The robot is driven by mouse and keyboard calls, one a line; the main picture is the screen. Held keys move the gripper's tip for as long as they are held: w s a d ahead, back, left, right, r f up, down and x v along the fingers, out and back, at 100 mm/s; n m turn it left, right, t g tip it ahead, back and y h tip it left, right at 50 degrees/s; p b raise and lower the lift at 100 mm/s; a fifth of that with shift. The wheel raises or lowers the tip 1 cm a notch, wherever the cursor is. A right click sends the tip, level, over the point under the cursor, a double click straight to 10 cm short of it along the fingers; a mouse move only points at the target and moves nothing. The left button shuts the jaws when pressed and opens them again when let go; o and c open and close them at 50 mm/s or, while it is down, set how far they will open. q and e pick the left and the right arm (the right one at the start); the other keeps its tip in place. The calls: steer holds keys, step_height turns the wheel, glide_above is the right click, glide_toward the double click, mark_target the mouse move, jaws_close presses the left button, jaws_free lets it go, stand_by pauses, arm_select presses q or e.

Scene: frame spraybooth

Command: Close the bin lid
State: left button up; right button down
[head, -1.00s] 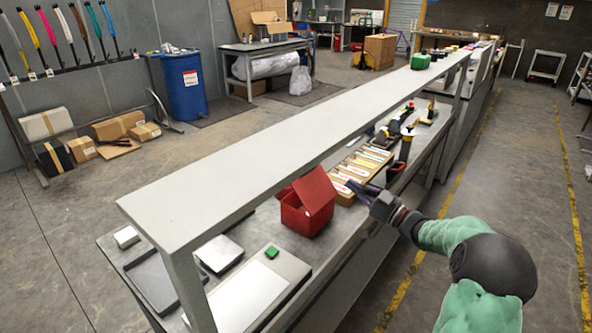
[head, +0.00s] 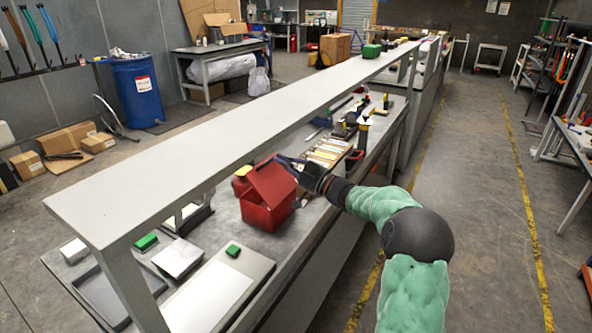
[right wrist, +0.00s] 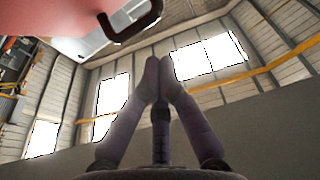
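The red bin (head: 263,217) stands on the workbench under the long raised shelf. Its red lid (head: 272,184) is tilted up, not flat on the bin. My right gripper (head: 279,158) is at the lid's upper edge, on its far right side; I cannot tell whether they touch. In the right wrist view my right gripper (right wrist: 161,72) has its fingertips together with nothing seen between them. A blurred pinkish-red surface fills the upper left of that view. My left gripper is not in view.
The shelf (head: 235,113) runs above the bench, close behind the bin. A box of bright strips (head: 325,152) and hand tools lie beyond the bin. A grey plate with a green block (head: 233,251) lies in front.

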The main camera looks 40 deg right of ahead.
mark_target(256, 171)
steer(key=shift+w+a+f+b, duration=0.15)
steer(key=shift+w+f, duration=0.15)
steer(key=shift+w, duration=0.2)
steer(key=shift+w+a+f+b, duration=0.15)
steer(key=shift+w+f, duration=0.15)
steer(key=shift+w, duration=0.15)
steer(key=shift+w+r+p, duration=0.15)
steer(key=shift+p, duration=0.55)
steer(key=shift+w+p, duration=0.2)
steer(key=shift+p, duration=0.35)
steer(key=shift+w+a+g+p, duration=0.2)
steer(key=shift+g+p, duration=0.3)
steer(key=shift+p, duration=0.45)
steer(key=w+f+g+p, duration=0.1)
steer(key=w+g+p, duration=0.1)
steer(key=p, duration=0.6)
steer(key=w+a+f+g+h+p, duration=0.1)
steer(key=w+g+p, duration=0.1)
steer(key=p, duration=0.5)
steer(key=w+f+g+h+p, duration=0.1)
steer(key=w+f+g+p, duration=0.1)
steer(key=p, duration=0.6)
steer(key=shift+a+p, duration=0.3)
steer(key=shift+a, duration=0.05)
steer(key=shift+w+f+g+p, duration=0.3)
steer(key=shift+f+g+p, duration=0.2)
steer(key=shift+p, duration=0.2)
steer(key=shift+w+a+f+p, duration=0.1)
steer(key=shift+w+f+p, duration=0.2)
steer(key=shift+f+p, duration=0.35)
